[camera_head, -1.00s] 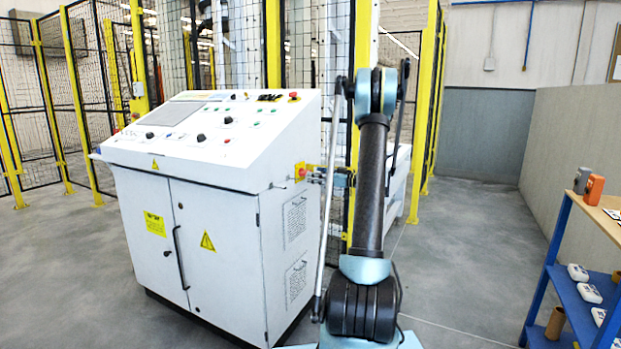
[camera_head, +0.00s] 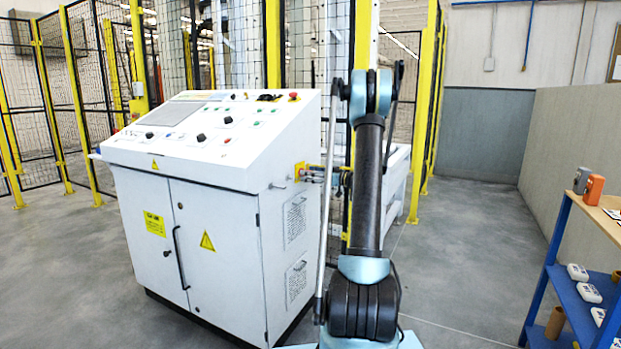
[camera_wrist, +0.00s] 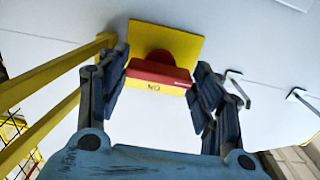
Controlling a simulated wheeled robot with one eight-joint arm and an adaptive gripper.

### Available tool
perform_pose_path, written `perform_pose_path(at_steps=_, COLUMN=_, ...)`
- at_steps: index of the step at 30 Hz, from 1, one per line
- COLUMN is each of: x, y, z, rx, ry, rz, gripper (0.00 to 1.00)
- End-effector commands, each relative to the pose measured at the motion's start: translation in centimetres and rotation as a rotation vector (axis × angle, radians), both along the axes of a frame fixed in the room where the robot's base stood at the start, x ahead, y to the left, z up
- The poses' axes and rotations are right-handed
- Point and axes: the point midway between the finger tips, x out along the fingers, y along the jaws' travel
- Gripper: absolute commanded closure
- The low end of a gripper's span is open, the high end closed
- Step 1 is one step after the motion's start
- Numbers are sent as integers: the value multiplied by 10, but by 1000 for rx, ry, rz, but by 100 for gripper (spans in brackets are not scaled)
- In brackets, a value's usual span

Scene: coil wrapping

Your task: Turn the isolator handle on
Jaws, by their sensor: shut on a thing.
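The isolator has a red handle (camera_wrist: 158,72) on a yellow square plate (camera_wrist: 180,39). In the wrist view the handle lies nearly crosswise, slightly tilted, with a small marking on its front. My gripper (camera_wrist: 160,82) has one dark finger at each end of the handle and is shut on it. In the head view the yellow plate (camera_head: 299,171) is on the right side of the white control cabinet (camera_head: 228,240). My gripper (camera_head: 310,174) reaches it from the right and largely hides the red handle there.
Yellow-framed mesh fencing (camera_head: 95,90) stands behind the cabinet. A yellow bar (camera_wrist: 55,75) runs close to the left finger in the wrist view. Metal door handles (camera_wrist: 233,88) are on the right. A blue shelf (camera_head: 570,265) stands at the right, with open floor before it.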

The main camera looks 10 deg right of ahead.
Motion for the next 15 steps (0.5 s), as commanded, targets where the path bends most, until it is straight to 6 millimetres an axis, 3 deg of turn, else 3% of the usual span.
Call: perform_pose_path(at_steps=15, x=0, y=1, z=0, rx=147, ry=202, rz=-1, gripper=64)
